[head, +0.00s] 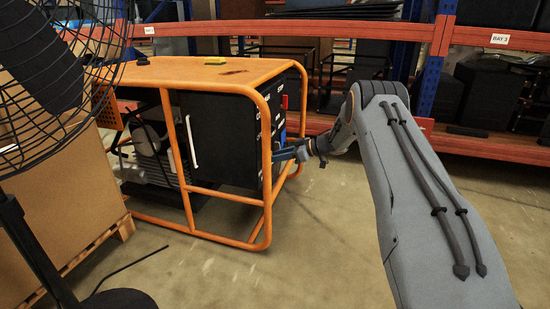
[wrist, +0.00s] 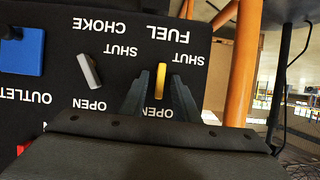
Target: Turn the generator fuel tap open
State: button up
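The orange-framed generator (head: 205,72) stands left of centre in the head view, its dark control panel facing right. In the wrist view the panel (wrist: 115,40) appears upside down. The yellow fuel tap (wrist: 160,80) stands lengthwise in the picture below the word FUEL, with SHUT to its upper right and OPEN under it. My gripper (wrist: 160,84) is open, one dark finger on each side of the tap with narrow gaps showing. In the head view my gripper (head: 284,154) reaches the panel side; the tap is hidden there.
A grey choke lever (wrist: 88,70) and a blue outlet (wrist: 22,50) sit left of the tap. An orange frame tube (wrist: 242,65) rises to its right. A black fan (head: 40,60) and a cardboard box (head: 65,190) stand left. Floor at the right front is clear.

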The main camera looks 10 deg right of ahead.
jog(key=p+v, duration=0.2)
jog(key=v, duration=0.6)
jog(key=shift+f, duration=0.1)
